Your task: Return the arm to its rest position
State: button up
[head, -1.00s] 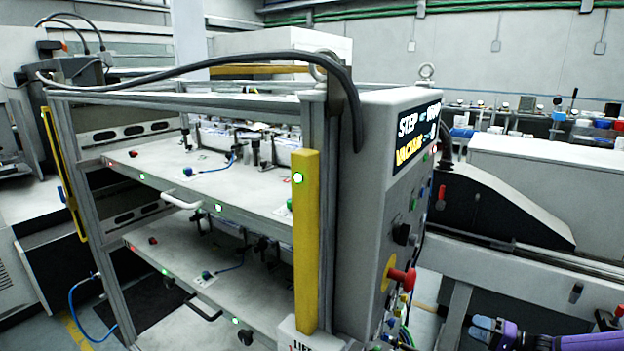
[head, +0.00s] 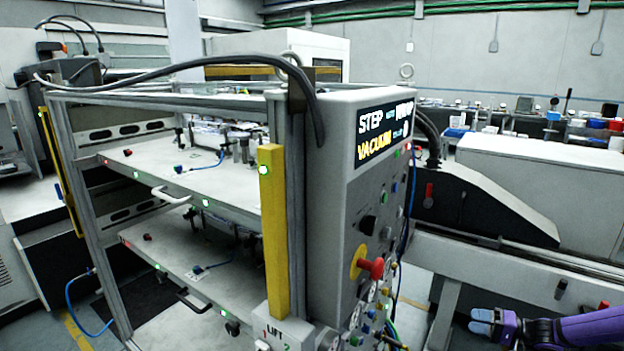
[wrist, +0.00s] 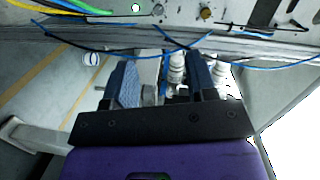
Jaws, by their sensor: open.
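My gripper (head: 481,322) shows at the lower right of the head view, at the end of my purple arm, to the right of the machine's control box (head: 338,180). In the wrist view my gripper (wrist: 160,85) has its two blue-padded fingers apart, with a gap between them. It is open and I see nothing held in it. Pale cylindrical fittings show behind the gap, and I cannot tell how far off they are.
The label magazine's two shelves (head: 180,180) stand left of the control box. A red knob (head: 371,268) sticks out of the box. Blue cables (wrist: 90,45) cross in front of the fingers. A rail (head: 500,262) runs behind my arm. Floor shows at the wrist view's left.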

jog(key=s+a+r+n+g+h, duration=0.2)
jog(key=s+a+r+g+h, duration=0.15)
jog(key=r, duration=0.75)
jog(key=s+a+r+n+g+h, duration=0.1)
jog(key=s+a+r+g+h, duration=0.3)
jog(key=r, duration=0.7)
jog(key=s+a+r+n+g+h, duration=0.1)
jog(key=s+a+r+n+h, duration=0.15)
jog(key=a+r, duration=0.6)
jog(key=s+a+r+m+t+h, duration=0.1)
jog(key=s+r+t+h, duration=0.1)
jog(key=s+r, duration=0.7)
jog(key=s+a+r+m+t+h, duration=0.1)
jog(key=s+r+t+h, duration=0.2)
jog(key=s+r, duration=0.6)
jog(key=s+t, duration=0.1)
jog(key=s, duration=0.5)
jog(key=shift+s+r, duration=0.25)
jog(key=shift+s, duration=0.15)
